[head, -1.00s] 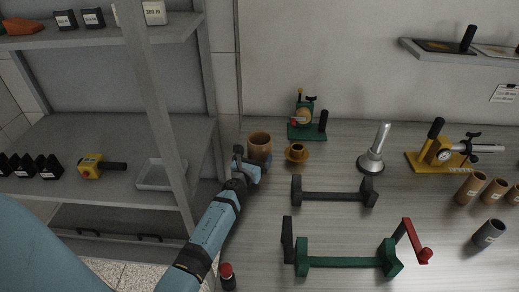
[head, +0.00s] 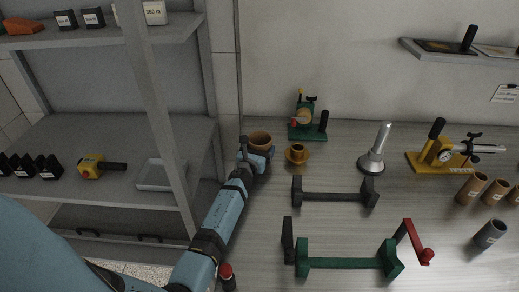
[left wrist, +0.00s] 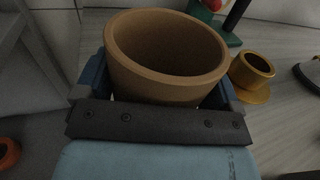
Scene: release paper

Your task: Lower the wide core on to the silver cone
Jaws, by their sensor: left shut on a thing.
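The wide core is a brown, open-topped tube (head: 260,139) at the back left of the table in the head view. It stands upright in my left gripper (head: 257,151), whose jaws are shut on its sides. In the left wrist view the core (left wrist: 165,52) fills the space between the two blue fingers; its lower end is hidden. The silver cone (head: 380,147) stands upright on a round base, well to the right of the core, with its tip free. My right gripper is not in view.
A small gold flanged piece (head: 297,153) sits just right of the core. A green device (head: 307,122) stands behind it. A dark stand (head: 335,196) lies in front of the silver cone, and a yellow device (head: 440,155) is to its right. A shelf frame (head: 165,130) stands left.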

